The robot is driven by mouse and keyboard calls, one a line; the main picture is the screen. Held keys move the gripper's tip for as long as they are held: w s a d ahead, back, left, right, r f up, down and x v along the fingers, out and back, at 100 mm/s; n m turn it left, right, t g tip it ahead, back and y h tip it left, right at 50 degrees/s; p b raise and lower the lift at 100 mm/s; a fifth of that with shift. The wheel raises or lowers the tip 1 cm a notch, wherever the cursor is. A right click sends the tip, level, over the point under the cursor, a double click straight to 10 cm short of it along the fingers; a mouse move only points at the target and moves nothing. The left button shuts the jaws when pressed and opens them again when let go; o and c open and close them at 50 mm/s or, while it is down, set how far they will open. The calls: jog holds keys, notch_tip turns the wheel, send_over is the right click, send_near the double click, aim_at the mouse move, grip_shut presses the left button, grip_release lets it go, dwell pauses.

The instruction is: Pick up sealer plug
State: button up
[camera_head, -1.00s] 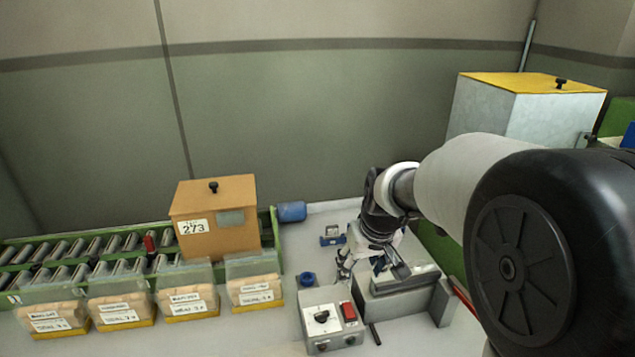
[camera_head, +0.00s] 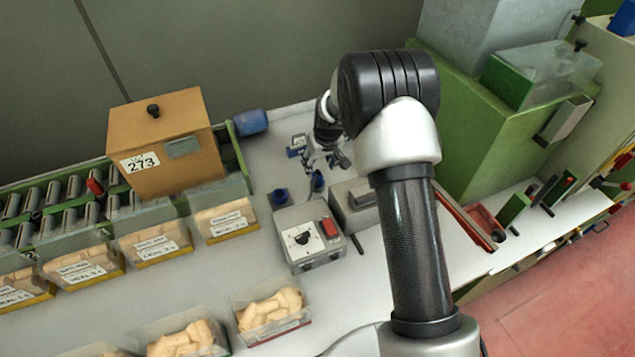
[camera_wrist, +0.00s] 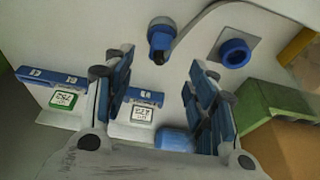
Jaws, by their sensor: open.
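My gripper (camera_head: 322,162) hangs over the back of the white bench, and its two blue-padded fingers stand wide apart in the wrist view (camera_wrist: 160,80). No label marks the sealer plug. A short blue cylindrical piece with a dark end (camera_wrist: 161,36) lies beyond the fingertips and may be it; it seems to show in the head view (camera_head: 317,182) as well. A blue ring-shaped piece (camera_wrist: 235,53) sits on a grey square plate to its right, and also shows in the head view (camera_head: 279,198). Nothing is visibly held.
Blue-topped labelled blocks (camera_wrist: 142,113) and a blue drum (camera_head: 251,122) lie around the gripper. An orange-brown box (camera_head: 170,145) stands on the roller conveyor at left. A grey control box (camera_head: 308,240) with a red switch stands in front. Trays of cork-coloured pieces (camera_head: 268,308) line the bench.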

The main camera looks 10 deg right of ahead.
aim_at(318, 174)
jog(key=shift+x, duration=1.2)
jog(key=b+x, duration=0.1)
jog(key=x, duration=0.1)
jog(key=b+x, duration=0.1)
jog(key=x, duration=0.2)
jog(key=shift+s+f, duration=0.2)
jog(key=shift+f, duration=0.05)
jog(key=shift+r, duration=0.15)
jog(key=shift+d, duration=0.1)
jog(key=c, duration=1)
